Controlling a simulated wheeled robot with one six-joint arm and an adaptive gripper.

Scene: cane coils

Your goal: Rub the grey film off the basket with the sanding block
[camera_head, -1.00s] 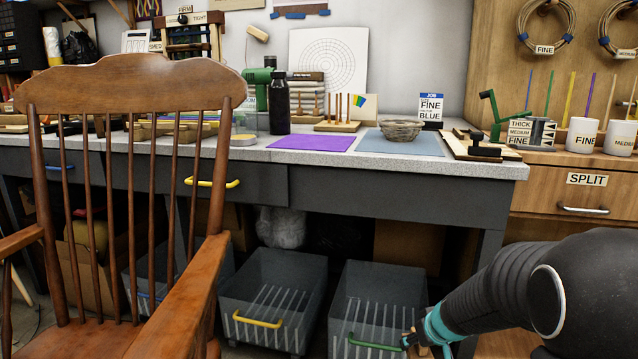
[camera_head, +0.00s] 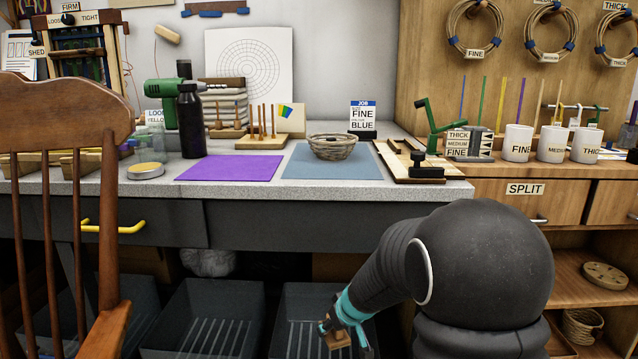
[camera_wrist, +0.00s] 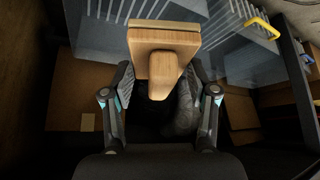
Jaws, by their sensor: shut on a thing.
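The basket (camera_head: 333,147) is a small round woven bowl standing upright on the blue-grey mat (camera_head: 300,172) on the workbench. Any film on it is too small to tell from here. My gripper (camera_head: 333,326) is low in front of the bench, well below and apart from the basket. In the wrist view my gripper (camera_wrist: 160,100) is shut on the handle of a wooden sanding block (camera_wrist: 165,38). The block also shows small at the gripper's end in the head view (camera_head: 338,339).
A purple mat (camera_head: 230,167) lies left of the blue-grey one. A wooden jig (camera_head: 425,165) stands right of the basket. A dark bottle (camera_head: 191,120) and a wooden chair (camera_head: 70,115) are at left. Grey bins (camera_head: 205,315) sit under the bench (camera_head: 280,222).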

